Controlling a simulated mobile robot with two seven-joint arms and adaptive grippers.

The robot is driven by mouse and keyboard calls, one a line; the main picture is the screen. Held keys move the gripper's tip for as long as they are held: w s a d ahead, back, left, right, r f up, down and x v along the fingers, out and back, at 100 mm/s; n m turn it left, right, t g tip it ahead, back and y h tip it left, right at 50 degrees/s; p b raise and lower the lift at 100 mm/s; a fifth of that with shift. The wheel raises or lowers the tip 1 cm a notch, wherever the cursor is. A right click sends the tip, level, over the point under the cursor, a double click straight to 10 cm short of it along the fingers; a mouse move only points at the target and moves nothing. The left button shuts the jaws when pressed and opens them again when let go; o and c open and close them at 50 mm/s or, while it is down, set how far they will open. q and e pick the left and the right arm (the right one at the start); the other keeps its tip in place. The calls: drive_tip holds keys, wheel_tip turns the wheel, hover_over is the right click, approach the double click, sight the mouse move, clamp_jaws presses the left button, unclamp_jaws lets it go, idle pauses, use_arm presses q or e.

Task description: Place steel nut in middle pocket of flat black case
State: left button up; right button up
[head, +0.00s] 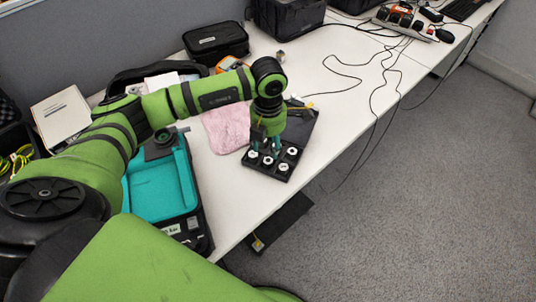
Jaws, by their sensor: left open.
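The flat black case (262,169) lies near the front edge of the white table, with several pale round pieces in its front pockets. One of these pieces (268,160) sits close below my left gripper. The gripper hides the case's rear and middle pockets. I cannot tell which round piece is the steel nut, or whether a nut is between the fingers. My right gripper is not in view.
A teal-lined open case (160,190) stands left of the flat case. A black pouch (215,40) and a black box (288,15) stand at the back.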

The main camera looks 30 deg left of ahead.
sight(268, 160)
use_arm(q)
wheel_tip(268, 160, up, 6)
drive_tip(key=shift+f+b, duration=0.1)
drive_tip(key=shift+b, duration=0.35)
